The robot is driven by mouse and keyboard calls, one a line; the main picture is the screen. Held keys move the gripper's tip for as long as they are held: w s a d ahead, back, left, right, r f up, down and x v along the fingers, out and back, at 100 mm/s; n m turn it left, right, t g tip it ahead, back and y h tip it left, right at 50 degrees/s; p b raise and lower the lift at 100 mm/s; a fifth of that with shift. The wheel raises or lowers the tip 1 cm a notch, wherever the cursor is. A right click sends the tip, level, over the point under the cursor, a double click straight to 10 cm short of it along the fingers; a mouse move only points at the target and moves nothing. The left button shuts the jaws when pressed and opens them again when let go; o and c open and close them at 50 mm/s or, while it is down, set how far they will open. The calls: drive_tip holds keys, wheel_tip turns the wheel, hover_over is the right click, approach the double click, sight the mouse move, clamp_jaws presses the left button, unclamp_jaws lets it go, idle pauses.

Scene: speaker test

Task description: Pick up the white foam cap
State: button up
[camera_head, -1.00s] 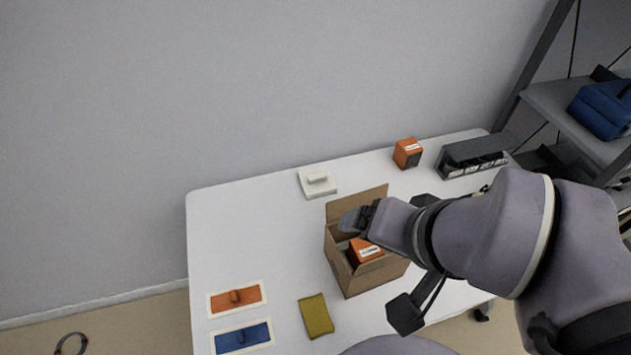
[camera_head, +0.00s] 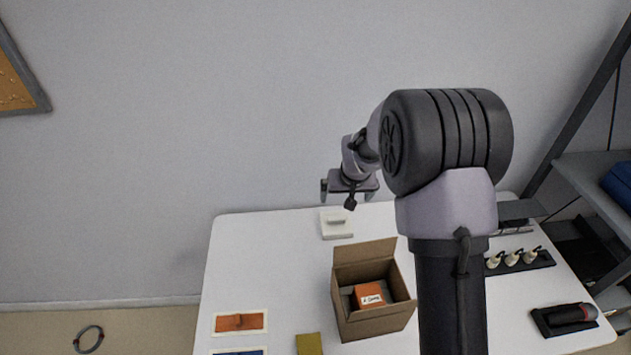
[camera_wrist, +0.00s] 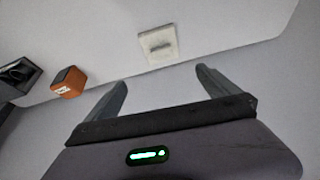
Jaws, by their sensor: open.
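The white foam cap (camera_head: 336,226) is a flat square piece with a raised bar on top. It lies on the white table near the back edge. In the wrist view the cap (camera_wrist: 157,45) is ahead of the fingertips, roughly between their lines and apart from them. My gripper (camera_head: 348,192) is raised above the back of the table, over the cap in the head view. Its two fingers (camera_wrist: 163,78) are spread with nothing between them.
An open cardboard box (camera_head: 375,325) holding an orange labelled speaker (camera_head: 369,296) stands in front of the cap. Another orange speaker (camera_wrist: 68,82) shows in the wrist view. Orange (camera_head: 239,322) and yellow (camera_head: 309,344) pieces lie at the front left. The table around the cap is clear.

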sight(337, 219)
drive_tip(key=shift+n, duration=0.3)
drive_tip(key=b+x, duration=0.1)
drive_tip(key=x, duration=0.4)
drive_tip(key=b+x, duration=0.1)
drive_tip(key=x, duration=0.4)
drive_tip(key=b+x, duration=0.1)
drive_tip(key=x, duration=0.5)
drive_tip(key=shift+s+a+f, duration=0.25)
drive_tip(key=shift+s+a, duration=0.05)
drive_tip(key=shift+s, duration=0.05)
drive_tip(key=b+x, duration=0.2)
drive_tip(key=x, duration=0.4)
drive_tip(key=shift+r+b, duration=0.1)
drive_tip(key=shift+b, duration=0.25)
drive_tip(key=shift+r, duration=0.1)
drive_tip(key=c, duration=1)
